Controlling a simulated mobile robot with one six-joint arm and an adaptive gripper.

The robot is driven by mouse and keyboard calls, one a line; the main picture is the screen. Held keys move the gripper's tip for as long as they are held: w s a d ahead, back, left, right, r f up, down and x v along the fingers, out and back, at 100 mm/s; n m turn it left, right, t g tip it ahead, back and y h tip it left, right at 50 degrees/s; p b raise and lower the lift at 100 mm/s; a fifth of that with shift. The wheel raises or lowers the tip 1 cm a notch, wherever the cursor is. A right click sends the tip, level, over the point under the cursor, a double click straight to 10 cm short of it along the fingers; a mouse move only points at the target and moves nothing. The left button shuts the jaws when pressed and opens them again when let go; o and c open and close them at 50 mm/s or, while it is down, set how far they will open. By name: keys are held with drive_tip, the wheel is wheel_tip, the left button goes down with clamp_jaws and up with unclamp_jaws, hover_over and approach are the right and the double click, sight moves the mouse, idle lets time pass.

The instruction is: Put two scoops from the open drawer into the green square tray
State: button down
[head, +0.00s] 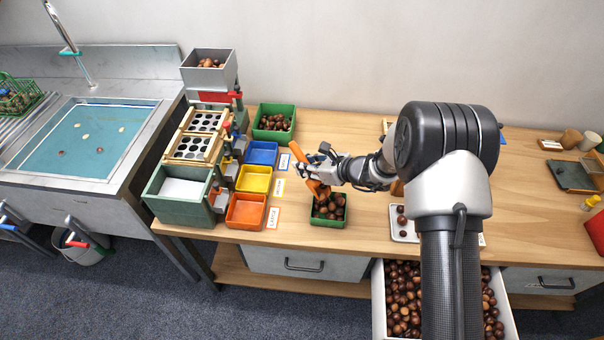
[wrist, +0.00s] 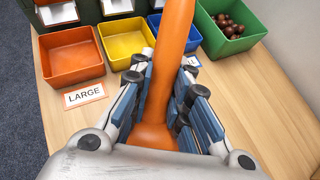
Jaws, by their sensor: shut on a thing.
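My gripper (head: 325,165) is shut on the handle of an orange scoop (head: 313,184). In the wrist view the orange scoop (wrist: 168,75) runs up between the blue-padded fingers (wrist: 165,100). The scoop is at the upper left edge of a small green square tray (head: 316,220), which holds several chestnuts. I cannot tell whether the scoop touches the tray or holds anything. The open drawer (head: 378,308) below the counter is full of chestnuts, partly hidden behind my arm.
Blue (head: 262,153), yellow (head: 254,179) and orange (head: 246,211) bins stand to the left, beside a sorting rack (head: 197,135). A larger green box (head: 289,113) with chestnuts is behind. A white tray (head: 395,232) with a few chestnuts lies right of the green tray.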

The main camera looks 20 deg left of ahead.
drive_tip(key=b, duration=0.1)
drive_tip(key=d+y+b, duration=0.1)
drive_tip(key=b, duration=0.1)
drive_tip(key=shift+s+d+r+t+y, duration=0.1)
drive_tip(key=shift+s+r+t+y, duration=0.05)
drive_tip(key=shift+r+t+y, duration=0.2)
drive_tip(key=shift+s+d+r+t+y, duration=0.2)
drive_tip(key=shift+d+r+y, duration=0.25)
drive_tip(key=shift+d+y, duration=0.15)
drive_tip(key=shift+s+d+r+t+y, duration=0.1)
drive_tip(key=shift+s+d+r+y, duration=0.05)
drive_tip(key=shift+d+r+y, duration=0.35)
drive_tip(key=shift+f, duration=0.1)
drive_tip(key=shift+a, duration=0.15)
